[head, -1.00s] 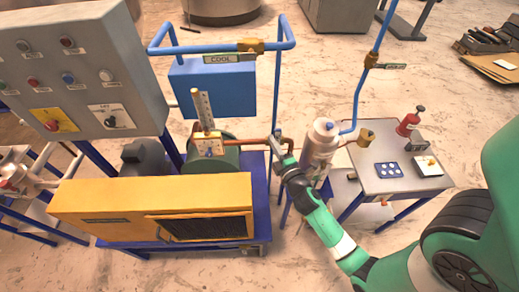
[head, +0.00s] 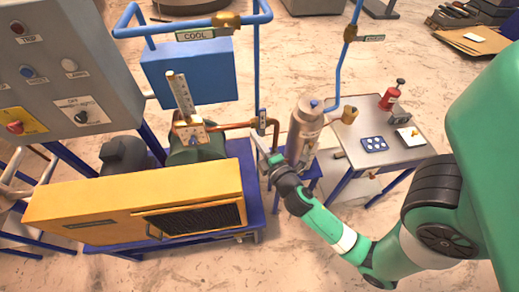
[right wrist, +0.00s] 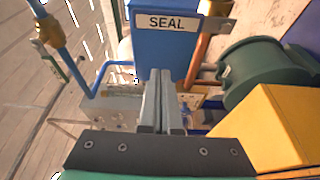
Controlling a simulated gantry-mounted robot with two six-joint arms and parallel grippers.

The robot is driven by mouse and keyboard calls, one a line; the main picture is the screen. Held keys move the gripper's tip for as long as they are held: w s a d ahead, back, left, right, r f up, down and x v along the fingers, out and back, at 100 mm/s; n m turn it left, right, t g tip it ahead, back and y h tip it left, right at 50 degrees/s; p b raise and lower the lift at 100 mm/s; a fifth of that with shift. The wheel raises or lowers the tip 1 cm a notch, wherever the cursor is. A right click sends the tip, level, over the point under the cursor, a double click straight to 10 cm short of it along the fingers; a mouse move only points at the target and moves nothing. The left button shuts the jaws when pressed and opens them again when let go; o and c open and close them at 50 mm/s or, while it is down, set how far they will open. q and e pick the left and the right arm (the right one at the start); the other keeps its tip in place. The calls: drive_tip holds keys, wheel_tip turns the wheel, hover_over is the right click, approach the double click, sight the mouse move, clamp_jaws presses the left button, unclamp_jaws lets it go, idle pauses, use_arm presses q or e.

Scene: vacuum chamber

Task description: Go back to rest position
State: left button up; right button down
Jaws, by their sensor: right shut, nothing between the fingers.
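My right gripper (head: 275,160) is in the middle of the head view, just below the bent end of a copper pipe (head: 274,128) and left of a grey metal cylinder (head: 304,135). I cannot tell whether it touches the pipe. In the right wrist view its two fingers (right wrist: 161,98) are together with nothing between them. They point towards a blue block with a SEAL label (right wrist: 167,23). My left gripper is not in view.
A yellow unit (head: 140,205) and a control panel (head: 50,60) stand at the left. A blue pipe frame (head: 190,30) with a COOL tag rises behind. Open floor lies in front.

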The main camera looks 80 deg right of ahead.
drive_tip(key=v, duration=0.3)
drive_tip(key=shift+s+a+b, duration=0.15)
drive_tip(key=shift+a+b, duration=0.1)
drive_tip(key=shift+b, duration=0.15)
